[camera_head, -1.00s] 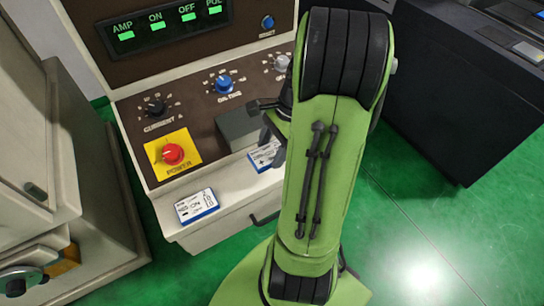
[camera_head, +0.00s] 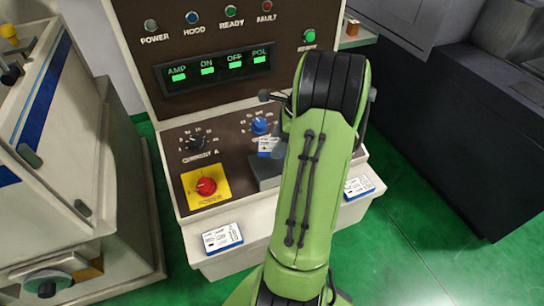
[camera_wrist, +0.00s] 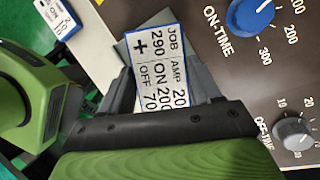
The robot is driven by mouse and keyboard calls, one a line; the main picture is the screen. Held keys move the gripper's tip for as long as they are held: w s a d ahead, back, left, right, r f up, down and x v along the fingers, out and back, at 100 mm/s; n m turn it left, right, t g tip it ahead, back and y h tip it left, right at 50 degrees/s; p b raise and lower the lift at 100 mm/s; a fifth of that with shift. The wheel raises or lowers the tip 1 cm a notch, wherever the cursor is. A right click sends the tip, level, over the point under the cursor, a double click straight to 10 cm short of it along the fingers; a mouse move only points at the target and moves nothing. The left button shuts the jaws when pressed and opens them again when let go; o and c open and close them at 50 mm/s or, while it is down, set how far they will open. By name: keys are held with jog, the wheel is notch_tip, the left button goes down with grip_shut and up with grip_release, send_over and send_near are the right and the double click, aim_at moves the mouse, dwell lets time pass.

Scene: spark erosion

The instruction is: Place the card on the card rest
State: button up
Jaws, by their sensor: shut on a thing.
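The card (camera_wrist: 158,62), white with a blue edge and the marks JOB 290, AMP 20, ON 200, OFF 70 and a plus sign, is held in my gripper (camera_wrist: 165,92). In the head view the card (camera_head: 268,144) shows just below the blue knob, partly hidden by my arm. The card rest seems to be the grey block (camera_head: 265,171) on the sloped panel, below the held card. In the wrist view grey surfaces show behind the card; I cannot tell whether card and rest touch.
A second card (camera_head: 222,238) lies on the ledge at left and a third (camera_head: 358,187) at right. The blue ON-TIME knob (camera_head: 259,125), the CURRENT knob (camera_head: 195,141) and the red POWER knob (camera_head: 206,186) stand up from the panel close by.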

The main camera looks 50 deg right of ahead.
aim_at(277, 161)
notch_tip(277, 161, down, 5)
jog(key=shift+w+f+b, duration=0.1)
jog(key=shift+b, duration=0.3)
jog(key=shift+f, duration=0.1)
jog(key=o, duration=0.8)
jog(key=p+v, duration=0.4)
jog(key=v, duration=0.8)
jog(key=shift+r, duration=0.2)
